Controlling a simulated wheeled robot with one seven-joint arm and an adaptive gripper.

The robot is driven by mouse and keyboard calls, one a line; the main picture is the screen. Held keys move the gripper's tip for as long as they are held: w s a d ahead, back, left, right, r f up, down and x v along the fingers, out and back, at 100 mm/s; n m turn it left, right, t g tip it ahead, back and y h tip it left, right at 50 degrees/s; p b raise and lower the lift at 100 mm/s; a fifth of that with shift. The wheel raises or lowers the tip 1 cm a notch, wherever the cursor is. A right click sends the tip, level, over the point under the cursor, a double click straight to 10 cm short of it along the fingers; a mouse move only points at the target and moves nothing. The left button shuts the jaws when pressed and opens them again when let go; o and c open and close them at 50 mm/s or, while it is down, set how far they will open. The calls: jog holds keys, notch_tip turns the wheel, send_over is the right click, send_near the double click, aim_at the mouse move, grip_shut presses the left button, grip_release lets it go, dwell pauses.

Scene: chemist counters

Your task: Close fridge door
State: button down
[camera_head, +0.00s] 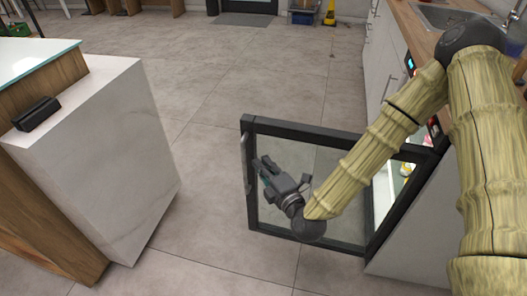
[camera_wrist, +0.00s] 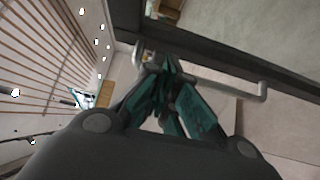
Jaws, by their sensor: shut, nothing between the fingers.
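The fridge door (camera_head: 300,127) is a glass pane in a black frame. It stands wide open, sticking out to the left from the counter on the right. A grey bar handle (camera_head: 246,165) runs along its outer left edge. In the wrist view the handle (camera_wrist: 262,90) and the dark door frame (camera_wrist: 235,60) show beyond the fingers. My gripper (camera_head: 261,170) is shut and empty, in front of the glass near the handle side. It also shows in the wrist view (camera_wrist: 165,66). I cannot tell whether it touches the door. My arm hides part of the door and the fridge opening.
A white marble-sided counter (camera_head: 110,150) with a small black device (camera_head: 37,114) stands on the left. A wooden worktop with a sink (camera_head: 450,17) runs along the right. Tiled floor (camera_head: 215,150) is clear between them. A yellow wet-floor sign (camera_head: 330,13) stands far back.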

aim_at(256, 141)
jog(key=shift+w+d, duration=0.15)
jog(key=shift+w, duration=2.85)
jog(key=shift+w, duration=0.15)
